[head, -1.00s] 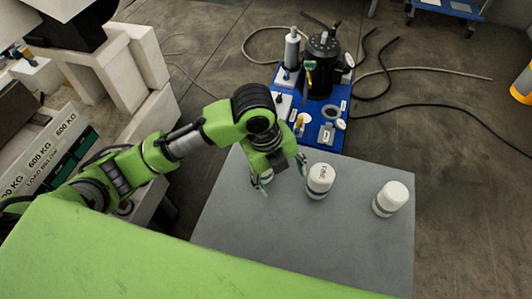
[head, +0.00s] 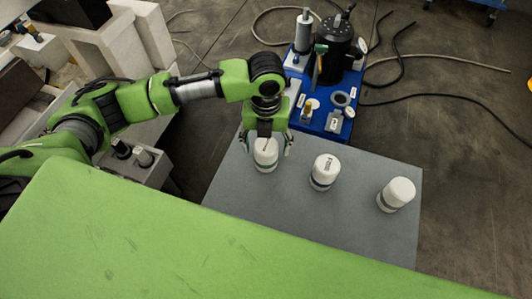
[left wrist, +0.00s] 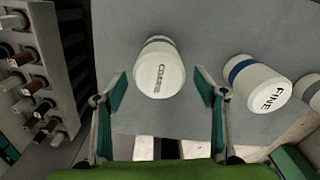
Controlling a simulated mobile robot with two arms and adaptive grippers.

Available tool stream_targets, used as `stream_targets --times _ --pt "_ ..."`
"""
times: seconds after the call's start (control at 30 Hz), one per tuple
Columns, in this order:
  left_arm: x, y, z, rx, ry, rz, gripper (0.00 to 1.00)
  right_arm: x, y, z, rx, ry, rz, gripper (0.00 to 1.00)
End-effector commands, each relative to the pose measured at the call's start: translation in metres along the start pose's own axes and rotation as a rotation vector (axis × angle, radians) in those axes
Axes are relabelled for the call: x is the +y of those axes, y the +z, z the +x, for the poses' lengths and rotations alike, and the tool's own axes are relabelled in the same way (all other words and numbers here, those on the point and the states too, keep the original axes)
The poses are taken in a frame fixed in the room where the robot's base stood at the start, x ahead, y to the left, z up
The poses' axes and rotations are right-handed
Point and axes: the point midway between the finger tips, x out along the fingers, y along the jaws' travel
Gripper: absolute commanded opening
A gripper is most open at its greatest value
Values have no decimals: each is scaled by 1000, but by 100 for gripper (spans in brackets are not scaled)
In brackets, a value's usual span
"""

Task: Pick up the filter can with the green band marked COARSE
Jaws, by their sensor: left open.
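The white filter can marked COARSE (left wrist: 158,72) stands on the grey table, between my left gripper's open fingers in the left wrist view. Its band shows only as a thin greyish-green strip at its far end. In the head view the same can (head: 265,157) is the leftmost of three, directly below my left gripper (head: 267,147). In the left wrist view my left gripper (left wrist: 160,85) is open, with a finger on either side of the can and visible gaps. The can is not held. My right gripper is not in view.
A white can marked FINE with a blue band (head: 325,172) stands close to the right. A third white can with a dark band (head: 396,194) stands farther right. The grey table (head: 330,230) is clear in front. A blue base with equipment (head: 335,120) lies behind.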

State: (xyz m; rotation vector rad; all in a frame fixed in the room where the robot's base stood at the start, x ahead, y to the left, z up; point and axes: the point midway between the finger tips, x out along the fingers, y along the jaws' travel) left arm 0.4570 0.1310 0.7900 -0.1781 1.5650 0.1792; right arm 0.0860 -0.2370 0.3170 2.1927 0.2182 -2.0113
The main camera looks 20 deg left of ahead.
Motion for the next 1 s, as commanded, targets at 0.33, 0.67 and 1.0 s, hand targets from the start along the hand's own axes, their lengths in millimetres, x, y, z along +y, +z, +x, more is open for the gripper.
stream_targets --times 0.33,0.67,1.0 --pt "1 3 44 2 1 0 65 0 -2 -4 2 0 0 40" --pt "1 4 53 -2 -1 1 65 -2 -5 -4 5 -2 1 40" --pt "1 4 52 -2 -1 0 18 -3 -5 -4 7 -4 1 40"
